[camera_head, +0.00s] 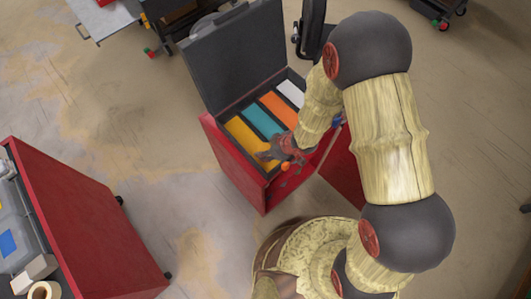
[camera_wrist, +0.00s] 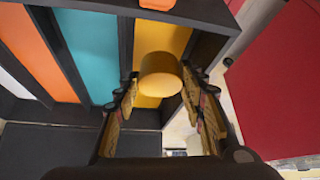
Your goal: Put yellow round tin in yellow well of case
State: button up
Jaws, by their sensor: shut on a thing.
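The yellow round tin (camera_wrist: 160,72) is between the fingertips of my gripper (camera_wrist: 159,84), which is shut on it. The dark case (camera_head: 228,112) stands with its lid open. Its yellow well (camera_head: 242,131) is the leftmost strip in the head view and the rightmost in the wrist view (camera_wrist: 172,36). The tin is over the front end of the yellow well; I cannot tell how high. In the head view my gripper (camera_head: 272,154) is at the case's front edge and hides the tin.
Teal (camera_head: 262,122), orange (camera_head: 278,108) and white (camera_head: 291,93) wells lie beside the yellow one. The case sits on a red cabinet (camera_head: 232,170). The raised lid (camera_head: 235,55) stands at the back. Another red cabinet (camera_head: 75,220) is at lower left, with open floor between.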

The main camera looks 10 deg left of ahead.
jog(key=shift+w+a+f+b, duration=0.15)
jog(key=shift+f+b, duration=0.45)
jog(key=shift+f, duration=1.15)
jog(key=shift+f, duration=0.1)
jog(key=o, duration=0.9)
jog(key=shift+o, duration=0.2)
